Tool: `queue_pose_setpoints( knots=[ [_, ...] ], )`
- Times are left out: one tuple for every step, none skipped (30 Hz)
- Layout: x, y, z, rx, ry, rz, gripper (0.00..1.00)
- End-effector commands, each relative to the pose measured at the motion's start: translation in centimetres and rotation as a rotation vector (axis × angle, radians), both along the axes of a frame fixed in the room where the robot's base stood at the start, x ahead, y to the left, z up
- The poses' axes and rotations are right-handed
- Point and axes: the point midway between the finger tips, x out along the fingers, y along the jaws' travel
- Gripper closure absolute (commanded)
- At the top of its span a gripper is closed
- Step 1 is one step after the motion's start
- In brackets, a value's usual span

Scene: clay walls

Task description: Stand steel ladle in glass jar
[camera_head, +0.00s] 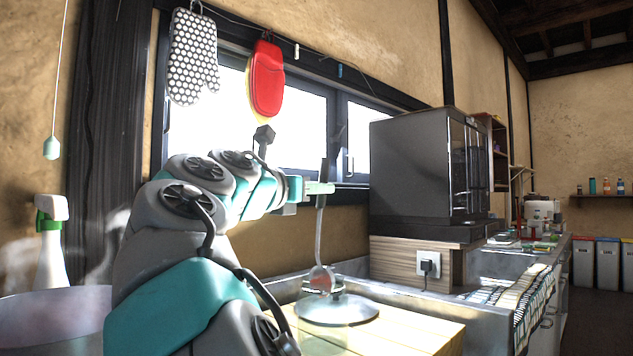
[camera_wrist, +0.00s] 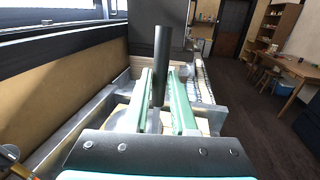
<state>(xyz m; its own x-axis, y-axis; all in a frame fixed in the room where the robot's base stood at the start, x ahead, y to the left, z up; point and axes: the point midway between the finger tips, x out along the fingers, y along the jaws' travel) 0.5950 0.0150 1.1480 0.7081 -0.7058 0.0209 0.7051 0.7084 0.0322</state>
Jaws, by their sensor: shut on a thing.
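My gripper (camera_head: 318,188) is shut on the steel ladle (camera_head: 319,235), which hangs nearly upright, dark handle end up and bowl down. In the wrist view the dark handle (camera_wrist: 161,62) stands between the green fingers of my gripper (camera_wrist: 160,75). The ladle's bowl (camera_head: 322,278) is low, near the top of the glass jar (camera_head: 324,338). The jar is clear and faint, on the pale wooden board at the bottom of the head view. I cannot tell whether the bowl is over the jar's mouth or behind it.
A dark oven-like box (camera_head: 415,170) stands to the right, near a wall socket (camera_head: 428,263). A spray bottle (camera_head: 51,245) and a large pot (camera_head: 50,322) are at left.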

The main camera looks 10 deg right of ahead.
Motion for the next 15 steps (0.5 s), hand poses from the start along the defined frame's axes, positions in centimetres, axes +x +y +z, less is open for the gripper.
queue_pose_setpoints(
  knots=[
    [0.0, 0.0, -0.5, -0.001, 0.001, -0.001, 1.0],
    [0.0, 0.0, -0.7, -0.001, 0.002, -0.001, 1.0],
    [0.0, -0.1, -1.1, 0.0, 0.003, -0.001, 1.0],
    [0.0, -0.1, -1.3, 0.0, 0.003, -0.001, 1.0],
    [0.0, -0.1, -1.5, 0.0, 0.003, -0.001, 1.0],
    [0.0, -0.1, -1.8, 0.001, 0.004, -0.001, 1.0],
    [0.0, 0.0, -2.0, 0.0, 0.003, -0.001, 1.0],
    [0.1, 0.0, -2.2, 0.001, 0.002, -0.001, 1.0],
    [0.1, 0.0, -2.5, 0.0, 0.003, -0.001, 1.0],
    [0.1, 0.0, -2.7, 0.0, 0.003, -0.001, 1.0],
    [0.1, 0.0, -2.9, 0.0, 0.004, -0.001, 1.0],
    [0.1, 0.0, -3.1, 0.0, 0.004, -0.002, 1.0],
    [0.1, 0.0, -3.3, 0.0, 0.004, -0.002, 1.0],
    [0.1, 0.0, -3.4, 0.0, 0.004, -0.002, 1.0],
    [0.1, 0.0, -3.5, 0.0, 0.003, -0.002, 1.0]
  ],
)
